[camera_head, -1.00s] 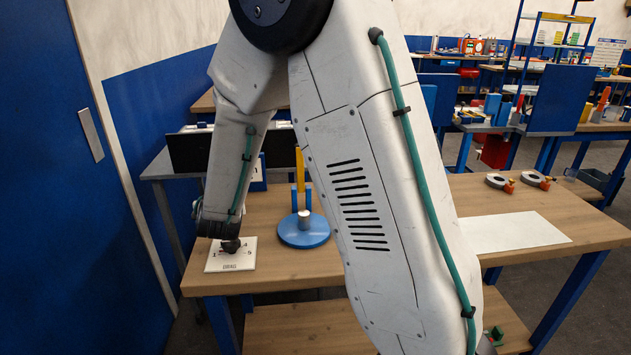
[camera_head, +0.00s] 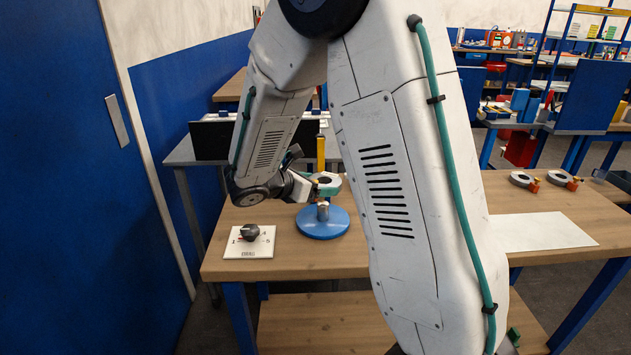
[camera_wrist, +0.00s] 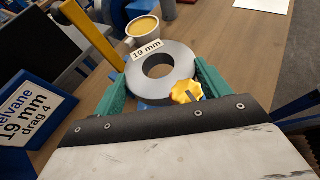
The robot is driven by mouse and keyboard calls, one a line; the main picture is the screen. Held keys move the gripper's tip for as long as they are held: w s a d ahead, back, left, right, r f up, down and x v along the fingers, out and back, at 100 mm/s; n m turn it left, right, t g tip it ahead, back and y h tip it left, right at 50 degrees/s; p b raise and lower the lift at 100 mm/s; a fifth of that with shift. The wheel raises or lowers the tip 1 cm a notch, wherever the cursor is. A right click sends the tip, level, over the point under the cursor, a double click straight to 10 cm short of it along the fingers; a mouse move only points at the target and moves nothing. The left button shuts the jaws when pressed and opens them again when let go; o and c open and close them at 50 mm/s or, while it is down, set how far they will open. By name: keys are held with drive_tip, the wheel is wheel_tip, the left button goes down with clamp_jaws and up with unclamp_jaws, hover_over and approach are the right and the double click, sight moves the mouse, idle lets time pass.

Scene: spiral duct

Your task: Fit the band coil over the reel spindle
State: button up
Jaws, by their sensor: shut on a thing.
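A yellow upright (camera_head: 320,152) stands just behind the spindle. A white dial plate (camera_head: 262,249) with a dark knob lies to the left. Two more grey rings (camera_head: 521,178) and a white sheet (camera_head: 545,231) lie right. A blue sign (camera_wrist: 30,118) stands left in the wrist view.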

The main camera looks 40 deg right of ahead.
sight(318, 214)
drive_tip(key=shift+f, duration=4.75)
drive_tip(key=o, duration=1.3)
drive_tip(key=shift+c, duration=0.2)
drive_tip(key=shift+a, duration=0.15)
